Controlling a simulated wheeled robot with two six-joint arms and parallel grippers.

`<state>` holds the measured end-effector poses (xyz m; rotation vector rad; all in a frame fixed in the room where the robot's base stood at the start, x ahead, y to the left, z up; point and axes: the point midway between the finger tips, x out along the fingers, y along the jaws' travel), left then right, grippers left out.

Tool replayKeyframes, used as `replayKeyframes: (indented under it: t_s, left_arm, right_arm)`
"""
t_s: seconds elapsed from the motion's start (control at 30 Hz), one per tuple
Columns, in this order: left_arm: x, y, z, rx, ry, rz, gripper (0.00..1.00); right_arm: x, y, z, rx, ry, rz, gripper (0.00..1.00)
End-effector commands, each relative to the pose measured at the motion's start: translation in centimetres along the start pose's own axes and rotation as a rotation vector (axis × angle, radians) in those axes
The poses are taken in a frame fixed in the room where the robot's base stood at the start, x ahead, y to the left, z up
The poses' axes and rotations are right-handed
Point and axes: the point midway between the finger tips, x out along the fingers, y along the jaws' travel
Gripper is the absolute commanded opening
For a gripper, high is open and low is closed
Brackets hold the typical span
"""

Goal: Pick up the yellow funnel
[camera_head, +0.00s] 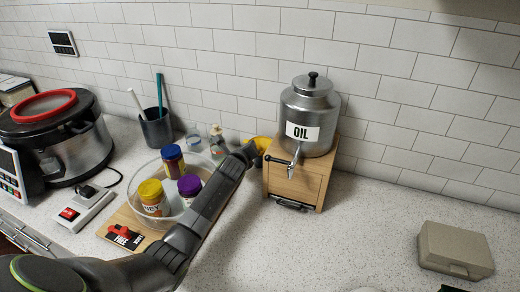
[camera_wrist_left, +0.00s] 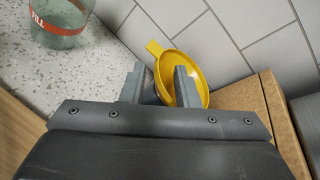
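The yellow funnel (camera_head: 263,143) stands against the tiled wall, left of the oil dispenser, partly hidden behind my left gripper in the head view. In the left wrist view the funnel (camera_wrist_left: 193,56) shows its wide round rim and a small tab pointing up and left. My left gripper (camera_wrist_left: 160,84) has its two fingers apart, with part of the funnel showing between and beyond them. I cannot tell whether either finger touches it. In the head view the left gripper (camera_head: 249,149) reaches in toward the funnel.
The oil dispenser (camera_head: 309,112) stands on a wooden box (camera_head: 292,183) close to the right of the gripper. A clear bowl of jars (camera_head: 149,170) sits under my left arm. A glass jar (camera_wrist_left: 62,22) stands nearby.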

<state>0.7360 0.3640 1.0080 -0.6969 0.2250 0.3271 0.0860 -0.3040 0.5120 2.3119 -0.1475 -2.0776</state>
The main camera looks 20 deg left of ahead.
Motion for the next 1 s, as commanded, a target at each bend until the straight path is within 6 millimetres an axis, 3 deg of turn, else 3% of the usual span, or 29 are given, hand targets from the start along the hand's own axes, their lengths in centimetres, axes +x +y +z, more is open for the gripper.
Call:
replayKeyframes:
  t_s: [0.33, 0.57, 1.0]
  left_arm:
    - [0.4, 0.02, 0.0, 0.0, 0.0, 0.0, 0.28]
    - [0.39, 0.03, 0.0, 0.0, 0.0, 0.0, 0.0]
    - [0.34, -0.07, 0.08, 0.0, 0.0, 0.0, 0.0]
  right_arm:
    - [-0.02, 0.0, -0.01, 0.0, 0.0, 0.0, 0.36]
    - [-0.02, 0.01, 0.0, 0.0, 0.0, 0.0, 0.36]
    - [0.0, 0.09, 0.02, -0.001, -0.001, 0.001, 0.36]
